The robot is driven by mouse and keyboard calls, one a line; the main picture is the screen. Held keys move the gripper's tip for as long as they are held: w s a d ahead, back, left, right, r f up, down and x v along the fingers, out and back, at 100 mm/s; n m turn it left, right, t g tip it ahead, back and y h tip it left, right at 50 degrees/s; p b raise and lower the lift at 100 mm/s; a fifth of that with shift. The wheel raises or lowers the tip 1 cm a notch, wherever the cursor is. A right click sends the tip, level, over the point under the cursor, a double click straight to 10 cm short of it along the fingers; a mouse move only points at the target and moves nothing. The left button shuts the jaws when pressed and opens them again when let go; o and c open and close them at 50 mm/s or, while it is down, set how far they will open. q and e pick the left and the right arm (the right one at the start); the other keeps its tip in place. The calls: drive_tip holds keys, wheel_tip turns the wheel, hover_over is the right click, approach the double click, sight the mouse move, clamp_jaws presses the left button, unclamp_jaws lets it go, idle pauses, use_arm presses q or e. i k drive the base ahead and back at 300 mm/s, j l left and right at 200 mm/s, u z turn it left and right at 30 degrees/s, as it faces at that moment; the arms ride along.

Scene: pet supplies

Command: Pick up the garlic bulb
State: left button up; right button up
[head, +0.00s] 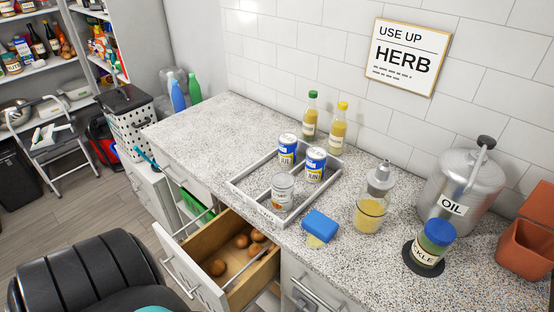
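I cannot make out a garlic bulb for certain. Several round brown items (242,240), onion-like, lie in the open wooden drawer (230,282) under the counter. They are too small to name surely, and the drawer's front wall and handle hide part of the inside.
A grey divided tray (238,183) on the speckled counter (190,133) holds several cans. Two bottles (338,130), a blue sponge (320,225), a glass dispenser (370,212), a labelled jar (432,246) and a metal oil can (462,182) stand nearby. The counter's left part is bare.

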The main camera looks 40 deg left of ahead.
sight(234, 282)
drive_tip(key=j+z, duration=0.25)
drive_tip(key=k+j+z, duration=0.25)
drive_tip(key=j, duration=0.15)
drive_tip(key=j+z, duration=0.2)
drive_tip(key=j, duration=0.15)
drive_tip(key=k+j+z, duration=0.25)
